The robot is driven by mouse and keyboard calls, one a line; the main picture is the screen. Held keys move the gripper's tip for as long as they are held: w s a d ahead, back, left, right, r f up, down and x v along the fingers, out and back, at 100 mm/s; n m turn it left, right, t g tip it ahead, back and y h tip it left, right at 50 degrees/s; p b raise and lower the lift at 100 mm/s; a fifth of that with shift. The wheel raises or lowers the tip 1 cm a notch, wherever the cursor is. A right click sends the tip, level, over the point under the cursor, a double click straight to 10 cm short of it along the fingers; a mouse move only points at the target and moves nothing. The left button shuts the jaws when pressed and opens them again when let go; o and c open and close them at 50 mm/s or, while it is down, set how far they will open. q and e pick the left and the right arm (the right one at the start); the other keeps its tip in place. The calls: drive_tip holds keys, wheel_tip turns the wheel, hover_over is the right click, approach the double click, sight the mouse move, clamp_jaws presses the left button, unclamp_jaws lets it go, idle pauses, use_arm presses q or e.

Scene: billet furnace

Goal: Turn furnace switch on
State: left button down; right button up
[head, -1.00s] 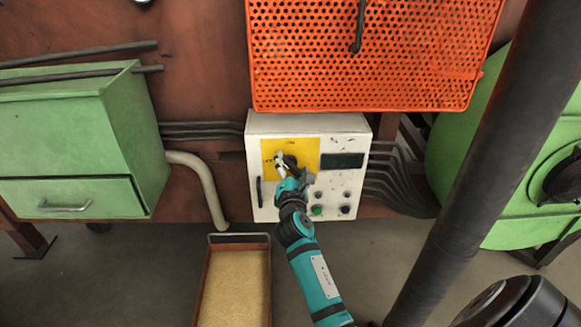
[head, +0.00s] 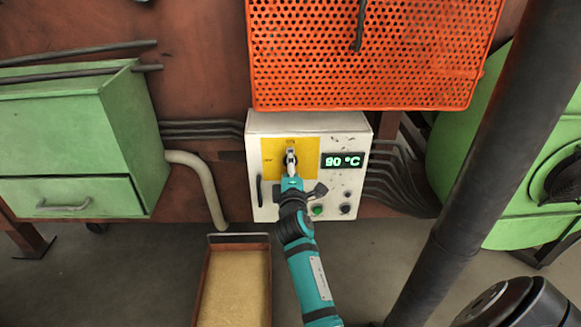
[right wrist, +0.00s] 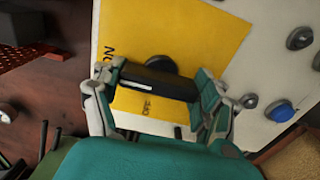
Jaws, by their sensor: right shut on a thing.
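The furnace switch is a black rotary handle (right wrist: 158,84) on a yellow plate (head: 272,152) on the white control box (head: 345,188). My right gripper (head: 291,160) is at the switch and hides most of it in the head view. In the right wrist view my right gripper (right wrist: 160,78) is shut on the handle, one finger at each side. In the head view the gripper points up, toward the mark at the plate's top. The box display (head: 345,161) is lit green and reads 90 °C. My left gripper is out of view.
An orange perforated panel (head: 370,55) hangs just above the box. A green cabinet (head: 70,140) stands left, and a tray of yellowish grains (head: 235,290) lies below. A thick dark pole (head: 480,150) slants across the right. Buttons (head: 317,210) sit below the display.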

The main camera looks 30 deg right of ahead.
idle(0.5)
drive_tip(key=o, duration=1.1)
drive_tip(key=shift+o, duration=0.2)
